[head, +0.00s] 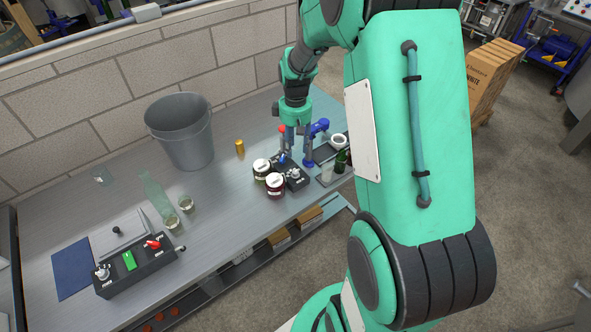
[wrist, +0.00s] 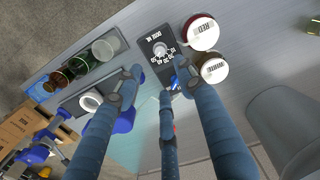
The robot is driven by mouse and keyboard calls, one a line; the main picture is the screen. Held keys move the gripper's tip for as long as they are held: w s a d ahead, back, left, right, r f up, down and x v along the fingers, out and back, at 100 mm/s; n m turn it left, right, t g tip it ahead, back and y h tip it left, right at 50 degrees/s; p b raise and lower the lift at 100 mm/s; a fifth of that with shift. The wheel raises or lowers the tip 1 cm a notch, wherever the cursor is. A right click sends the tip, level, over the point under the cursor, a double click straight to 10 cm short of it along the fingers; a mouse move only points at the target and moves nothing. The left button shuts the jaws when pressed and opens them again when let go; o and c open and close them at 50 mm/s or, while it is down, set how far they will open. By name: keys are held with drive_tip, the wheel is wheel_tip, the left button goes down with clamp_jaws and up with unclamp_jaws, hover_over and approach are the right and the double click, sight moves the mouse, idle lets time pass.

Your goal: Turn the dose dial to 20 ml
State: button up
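The dose dial is a pale knob (wrist: 160,50) on a black box marked as dose in ml, with a ring of white numbers. I cannot tell which number the knob points to. In the head view the dial box (head: 297,181) stands at the bench's front, right of two labelled jars. A blue part (wrist: 175,83) shows beside the dial's numbers. My gripper (head: 296,150) reaches down over the box from behind. In the wrist view my gripper (wrist: 160,82) has its fingers spread with nothing between them. The fingertips appear apart from the knob.
A blue bench device (head: 318,129) and a tray with bottles (head: 341,162) are right. A grey bucket (head: 181,135) and another control box (head: 135,263) stand left.

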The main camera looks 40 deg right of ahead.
sight(295, 172)
wheel_tip(295, 172, down, 13)
drive_tip(key=shift+r+b, duration=0.2)
drive_tip(key=shift+b, duration=1)
clamp_jaws()
